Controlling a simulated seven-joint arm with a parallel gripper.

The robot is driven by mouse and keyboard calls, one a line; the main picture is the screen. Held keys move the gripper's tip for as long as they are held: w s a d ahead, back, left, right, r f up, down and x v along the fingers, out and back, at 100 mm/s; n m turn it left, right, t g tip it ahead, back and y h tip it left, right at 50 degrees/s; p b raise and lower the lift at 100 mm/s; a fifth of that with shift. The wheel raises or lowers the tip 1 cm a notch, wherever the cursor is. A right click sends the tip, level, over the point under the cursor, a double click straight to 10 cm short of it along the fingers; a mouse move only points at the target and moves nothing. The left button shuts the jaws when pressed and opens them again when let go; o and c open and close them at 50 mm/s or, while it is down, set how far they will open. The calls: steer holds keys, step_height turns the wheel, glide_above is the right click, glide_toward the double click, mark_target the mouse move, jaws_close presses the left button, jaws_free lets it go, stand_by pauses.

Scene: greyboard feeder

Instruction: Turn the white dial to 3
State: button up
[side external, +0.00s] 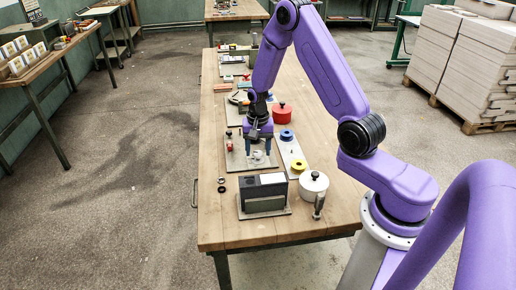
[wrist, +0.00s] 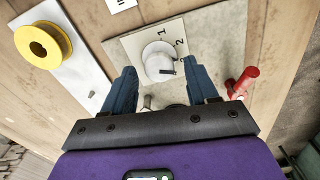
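The white dial (wrist: 158,60) is a round knob on a light grey board (wrist: 127,45), with a dark mark at its lower right edge. The printed numbers 1 and 2 show to its upper right; no 3 is visible. My gripper (wrist: 163,72) is open, its two blue fingers on either side of the dial, with gaps visible in the wrist view. In the side view my gripper (side external: 258,147) points down over the white dial (side external: 258,156). I cannot tell how far down the fingertips reach beside the dial.
A red-handled part (wrist: 241,82) stands close to the right finger. A yellow spool (wrist: 44,45) sits on a white strip at left. In the side view a dark box (side external: 263,203), a white pot (side external: 313,186) and a red pot (side external: 281,115) stand nearby. The table's left front is mostly clear.

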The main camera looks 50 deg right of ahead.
mark_target(258, 152)
step_height(258, 152, up, 17)
steer(key=shift+r, duration=0.2)
stand_by(0.6)
steer(key=s+a+r+n, duration=0.2)
steer(key=s+a+n, duration=0.75)
steer(key=a, duration=0.45)
steer(key=s+a+n, duration=0.2)
steer(key=s+n, duration=1.1)
steer(key=s, duration=0.6)
steer(key=shift+s+a+f, duration=0.15)
steer(key=shift+s+a, duration=0.05)
steer(key=shift+s, duration=0.2)
steer(key=shift+n, duration=0.25)
